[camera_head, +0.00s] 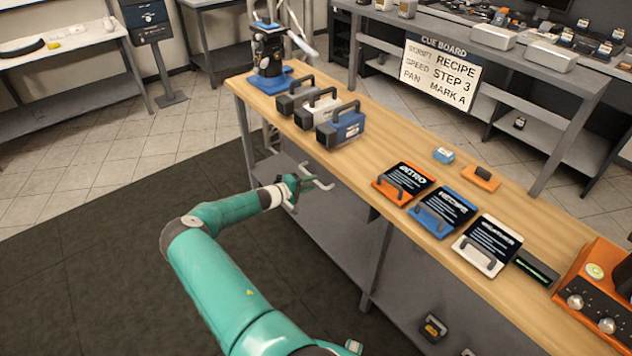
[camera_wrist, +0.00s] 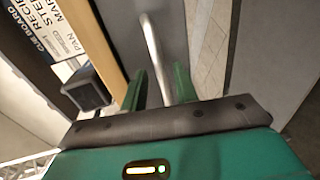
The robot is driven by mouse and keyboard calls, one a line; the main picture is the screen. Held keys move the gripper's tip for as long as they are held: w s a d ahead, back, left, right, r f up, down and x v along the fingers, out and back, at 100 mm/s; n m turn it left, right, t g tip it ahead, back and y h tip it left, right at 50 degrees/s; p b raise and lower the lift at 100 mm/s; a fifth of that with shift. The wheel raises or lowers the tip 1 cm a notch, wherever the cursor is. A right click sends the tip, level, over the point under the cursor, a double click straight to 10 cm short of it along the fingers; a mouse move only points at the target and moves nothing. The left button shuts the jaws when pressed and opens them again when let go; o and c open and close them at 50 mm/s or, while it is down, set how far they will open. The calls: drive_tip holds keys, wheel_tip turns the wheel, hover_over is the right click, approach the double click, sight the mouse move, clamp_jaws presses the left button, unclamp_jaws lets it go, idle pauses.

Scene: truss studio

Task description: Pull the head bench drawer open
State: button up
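The head bench (camera_head: 395,213) has a wooden top and a grey front. A pale metal bar handle (camera_head: 318,178) stands out from the grey drawer front just under the top's edge, toward the bench's far end. My gripper (camera_head: 303,187) is at this handle. In the wrist view, the handle (camera_wrist: 153,48) runs between the two green fingers of my gripper (camera_wrist: 160,85), with gaps visible on both sides, so the fingers look open around it. The drawer looks closed, though my gripper partly hides its front.
On the bench top are several handled cases (camera_head: 340,127), several labelled cards with handles (camera_head: 404,183) and an orange control box (camera_head: 597,295). A cue board (camera_head: 440,75) hangs on the rear bench. Dark floor (camera_head: 90,270) lies clear left of my arm.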

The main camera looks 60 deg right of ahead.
sight(315, 181)
drive_tip(key=shift+x, duration=1.75)
drive_tip(key=shift+c, duration=0.4)
clamp_jaws()
drive_tip(key=f+v, duration=0.2)
drive_tip(key=v, duration=1)
drive_tip(key=a+f+v, duration=0.1)
drive_tip(key=f+v, duration=0.2)
drive_tip(key=v, duration=0.8)
drive_tip(key=shift+w+a, duration=0.3)
drive_tip(key=shift+w, duration=0.15)
drive_tip(key=shift+o, duration=0.4)
unclamp_jaws()
